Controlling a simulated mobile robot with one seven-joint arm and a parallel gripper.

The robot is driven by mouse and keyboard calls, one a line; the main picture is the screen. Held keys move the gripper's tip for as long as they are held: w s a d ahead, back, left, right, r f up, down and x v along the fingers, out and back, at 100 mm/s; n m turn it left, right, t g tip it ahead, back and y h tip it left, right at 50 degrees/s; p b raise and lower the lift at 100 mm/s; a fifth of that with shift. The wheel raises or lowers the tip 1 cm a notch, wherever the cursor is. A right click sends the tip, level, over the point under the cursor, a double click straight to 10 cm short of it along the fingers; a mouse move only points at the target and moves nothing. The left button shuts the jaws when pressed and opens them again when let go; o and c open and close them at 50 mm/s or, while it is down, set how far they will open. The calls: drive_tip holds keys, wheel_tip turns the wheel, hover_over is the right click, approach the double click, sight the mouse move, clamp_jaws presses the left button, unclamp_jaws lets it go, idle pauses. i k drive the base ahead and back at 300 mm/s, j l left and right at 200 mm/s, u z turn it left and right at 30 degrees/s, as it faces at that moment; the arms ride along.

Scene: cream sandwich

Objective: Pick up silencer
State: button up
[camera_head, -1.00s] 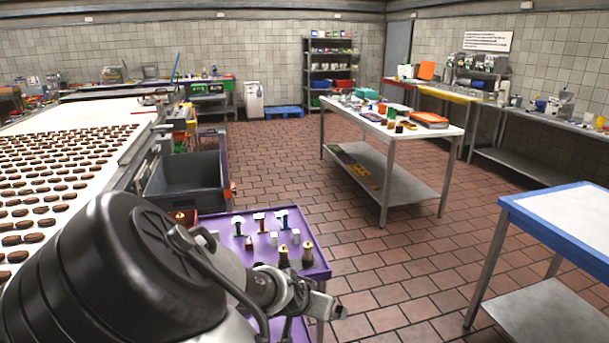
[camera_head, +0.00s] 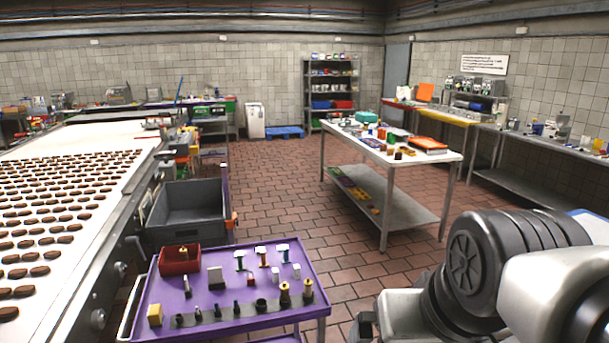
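Several small parts stand on a purple cart top (camera_head: 225,297) at the lower middle. Two brass-coloured fittings (camera_head: 285,296) stand near its front right, and a brass-coloured piece (camera_head: 183,251) shows in a red bin (camera_head: 180,266) at its back left. Any of these may be the silencer; I cannot tell which from this view. My gripper (camera_head: 365,326) shows only as a dark end at the bottom, right of the cart and apart from it. Its fingers are not clear, so I cannot tell whether it is open or holds anything.
A grey crate (camera_head: 190,218) stands behind the cart. A conveyor (camera_head: 120,190) with rows of brown biscuits runs along the left. A white table (camera_head: 350,143) with many items stands further back. Tiled floor (camera_head: 285,195) is open between the cart and that table.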

sight(307, 283)
drive_tip(key=u, duration=2.6)
drive_tip(key=k+l+z, duration=0.1)
drive_tip(key=l, duration=0.45)
drive_tip(key=k+l, duration=0.1)
drive_tip(key=l, duration=0.5)
drive_tip(key=k+l+z, duration=0.15)
drive_tip(key=l, duration=0.4)
drive_tip(key=i, duration=0.05)
